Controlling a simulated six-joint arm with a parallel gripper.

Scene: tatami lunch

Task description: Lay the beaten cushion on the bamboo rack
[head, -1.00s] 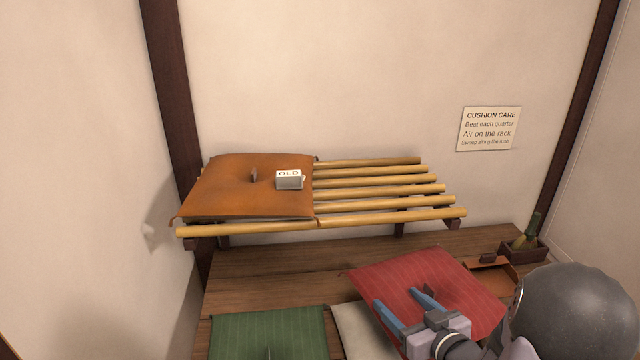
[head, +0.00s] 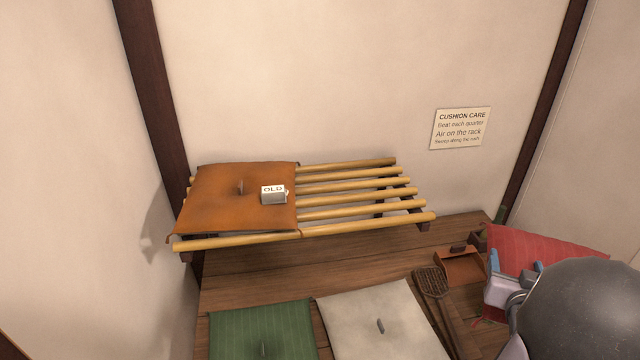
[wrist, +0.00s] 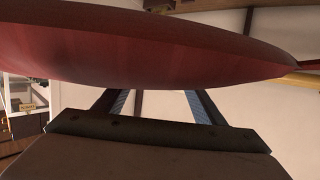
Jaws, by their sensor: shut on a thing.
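The red striped cushion (head: 545,250) is at the right in the head view, held up off the boards and partly hidden by my arm. My gripper (head: 515,264) is shut on it. In the wrist view the red cushion (wrist: 150,50) fills the top, with my gripper's blue fingers (wrist: 160,102) reaching up to it; the grip point itself is hidden. The bamboo rack (head: 365,207) stands against the back wall, its right part bare. An orange cushion with an OLD tag (head: 273,194) lies on the rack's left part.
A green cushion (head: 262,328) and a cream cushion (head: 375,312) lie on the wooden boards in front. A woven beater (head: 432,284) lies right of the cream one. A small brown dustpan-like tray (head: 460,266) sits behind it. A care sign (head: 460,128) hangs on the wall.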

